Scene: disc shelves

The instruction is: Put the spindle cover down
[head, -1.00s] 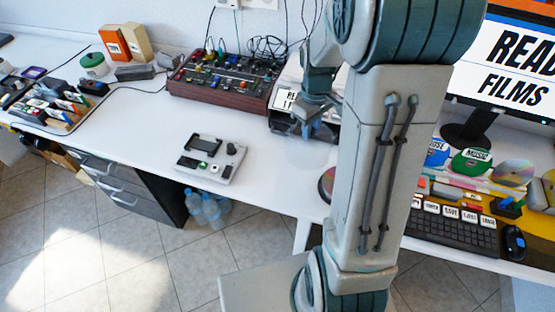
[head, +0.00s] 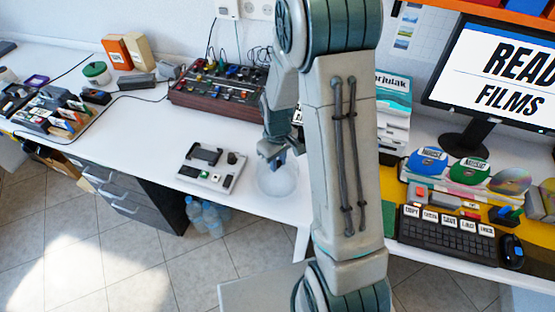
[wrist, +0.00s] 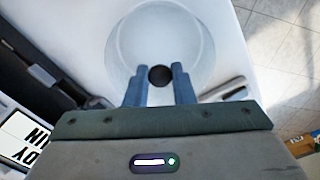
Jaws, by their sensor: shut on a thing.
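The spindle cover (head: 278,184) is a clear round dome over the white desk, to the right of the grey control box. My gripper (head: 280,158) is above it, at its top. In the wrist view, the two blue fingers of my gripper (wrist: 160,88) are closed around the cover's small black knob (wrist: 160,75). The clear rim of the spindle cover (wrist: 118,40) spreads beyond the fingers. I cannot tell whether its lower edge touches the desk.
The grey control box (head: 212,168) stands close to the cover's left. A mixing console (head: 222,90) is behind. The desk's front edge (head: 270,215) is near the cover. A keyboard (head: 448,233) and monitor (head: 500,72) are right of my arm. Bare desk (head: 130,125) lies to the left.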

